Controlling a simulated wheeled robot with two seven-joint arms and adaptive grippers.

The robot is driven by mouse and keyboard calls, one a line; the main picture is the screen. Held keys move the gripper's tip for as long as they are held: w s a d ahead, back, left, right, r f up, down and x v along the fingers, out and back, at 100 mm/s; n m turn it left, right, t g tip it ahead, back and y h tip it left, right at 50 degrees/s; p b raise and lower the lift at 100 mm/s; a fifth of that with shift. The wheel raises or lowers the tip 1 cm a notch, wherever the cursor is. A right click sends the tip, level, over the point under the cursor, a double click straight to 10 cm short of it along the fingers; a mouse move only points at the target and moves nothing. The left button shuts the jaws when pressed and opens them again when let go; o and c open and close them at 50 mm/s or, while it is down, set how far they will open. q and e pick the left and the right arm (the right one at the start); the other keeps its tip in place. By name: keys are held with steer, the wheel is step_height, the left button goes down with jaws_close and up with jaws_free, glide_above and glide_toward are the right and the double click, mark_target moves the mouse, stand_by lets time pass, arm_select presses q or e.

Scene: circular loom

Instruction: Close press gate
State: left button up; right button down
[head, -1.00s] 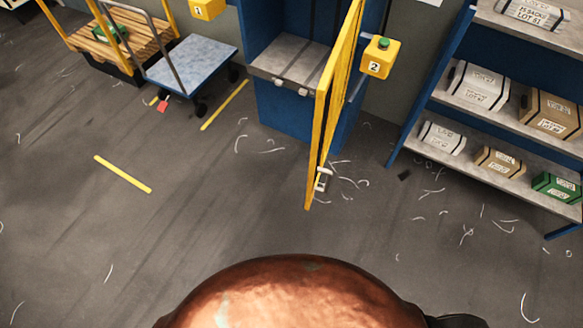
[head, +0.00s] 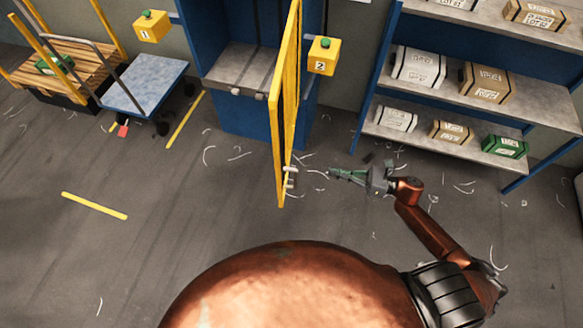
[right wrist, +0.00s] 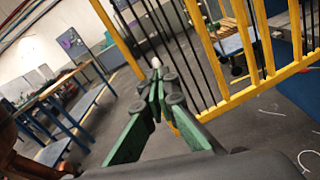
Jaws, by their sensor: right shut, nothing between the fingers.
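The yellow press gate (head: 286,100) stands swung open, edge-on to me, out from the front of the blue press (head: 240,110). A pale handle (head: 291,178) sits low on its right face near the free end. My right gripper (head: 334,173) is shut and empty, a little to the right of the handle and apart from it in the head view. In the right wrist view the green fingers (right wrist: 157,85) are together, with the barred yellow gate (right wrist: 245,95) behind and to the right. My left gripper is not in view.
A blue shelf rack (head: 450,85) with several boxes stands at the right. Yellow button boxes 1 (head: 151,27) and 2 (head: 321,56) flank the press. A cart (head: 145,85) stands at the left. The floor around the gate is open, with scattered pale strands.

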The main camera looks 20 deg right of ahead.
step_height(320, 180, up, 4)
steer(key=s+a+f+n+g+y, duration=0.1)
steer(key=s+a+n+g, duration=0.1)
steer(key=n, duration=0.2)
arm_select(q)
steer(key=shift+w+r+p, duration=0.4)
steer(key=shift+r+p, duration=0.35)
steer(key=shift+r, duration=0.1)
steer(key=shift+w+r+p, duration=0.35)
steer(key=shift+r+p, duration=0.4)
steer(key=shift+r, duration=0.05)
arm_select(e)
glide_above(291, 170)
steer(key=s, duration=0.3)
steer(key=shift+w+a+r, duration=0.1)
steer(key=shift+a+r, duration=0.2)
steer(key=shift+a, duration=0.15)
